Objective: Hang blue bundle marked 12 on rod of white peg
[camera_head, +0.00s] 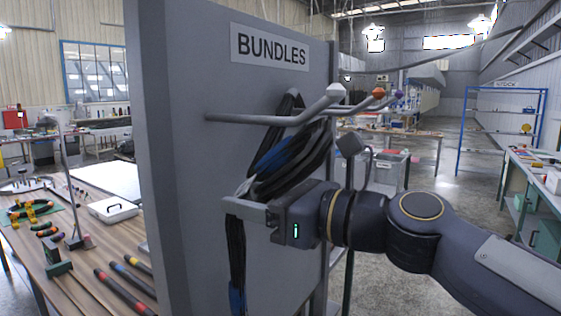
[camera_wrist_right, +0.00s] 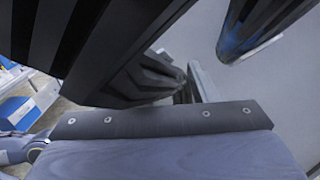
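The blue bundle (camera_head: 283,157), black hose with blue bands, is bunched beside the panel. Its top loop rises above the rod of the white peg (camera_head: 255,119), which crosses in front of it. I cannot tell whether the loop goes around the rod. The white tip (camera_head: 336,92) is clear of the hose. My right gripper (camera_head: 243,208) is shut on the bundle below the rod, and a black and blue end hangs beneath it. Dark hose also fills the right wrist view (camera_wrist_right: 110,45). The number 12 cannot be read. My left gripper is not in view.
The grey panel (camera_head: 185,220) carries a "BUNDLES" sign (camera_head: 270,47). Orange (camera_head: 378,93) and purple (camera_head: 398,95) peg tips stand just right of the white one. A wooden table (camera_head: 100,250) with tools is at left. Open floor lies behind at right.

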